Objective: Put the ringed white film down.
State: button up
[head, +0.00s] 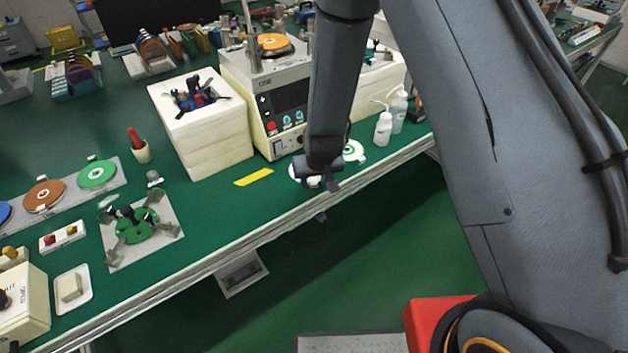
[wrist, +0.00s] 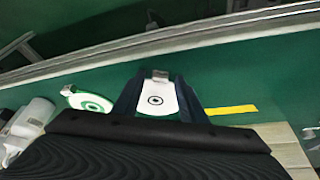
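The ringed white film (wrist: 157,99) is a white piece with a dark ring mark and a small pale tab at its far end. It sits between the two dark fingers of my gripper (wrist: 160,80) in the wrist view, with the tab at the fingertips. My gripper appears shut on it. In the head view the film (head: 296,172) shows as a white edge beside my gripper (head: 322,183), over the front edge area of the bench; my gripper hides most of it. The gap beneath it is hard to judge.
A white film with a green ring (head: 353,151) lies nearby on the green bench (head: 220,218). White bottles (head: 384,128) stand behind it. A yellow strip (head: 254,177) lies to the left, before a white block stack (head: 205,135) and a machine (head: 285,110).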

jog(key=a+p+v, duration=0.1)
jog(key=v, duration=1.1)
jog(key=s+d+r+m+g, duration=0.1)
jog(key=s+d+r, duration=0.6)
jog(key=d, duration=0.2)
jog(key=s+d+r+m+g+h, duration=0.1)
jog(key=s+d+r, duration=0.5)
jog(key=d, duration=0.3)
jog(key=shift+s+r, duration=0.35)
jog(key=shift+s, duration=0.45)
jog(key=shift+f, duration=0.1)
jog(key=shift+g, duration=0.5)
notch_tip(320, 180, down, 5)
jog(key=b, duration=0.4)
